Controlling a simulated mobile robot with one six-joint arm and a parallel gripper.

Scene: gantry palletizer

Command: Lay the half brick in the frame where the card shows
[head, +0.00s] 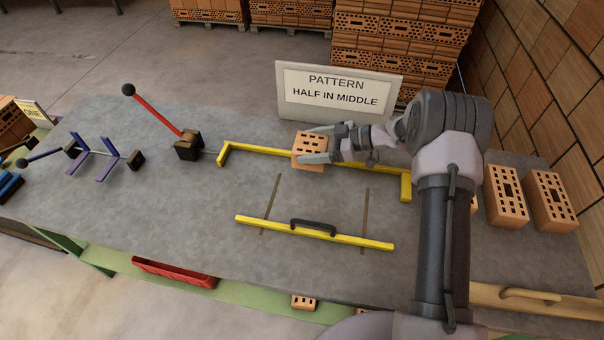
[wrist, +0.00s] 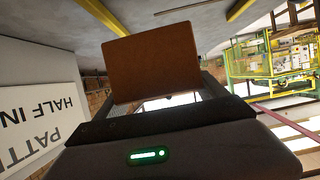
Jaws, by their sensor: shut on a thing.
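My gripper (head: 318,144) is shut on the half brick (head: 308,153), an orange perforated piece held over the frame's back rail, left of its middle. In the wrist view the half brick (wrist: 155,68) shows as a plain brown face between the fingers. The frame has a yellow back rail (head: 260,151) with short ends and a separate yellow front bar (head: 350,239) with a black handle. The space between them holds no bricks. The card (head: 338,92) stands behind the rail and reads "PATTERN HALF IN MIDDLE"; it also shows in the wrist view (wrist: 35,110).
Two whole bricks (head: 506,196) (head: 551,200) stand at the table's right, and another is mostly hidden behind my arm. A red lever (head: 157,114) and a purple bracket (head: 104,158) occupy the left. A red tray (head: 173,273) sits below the front edge.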

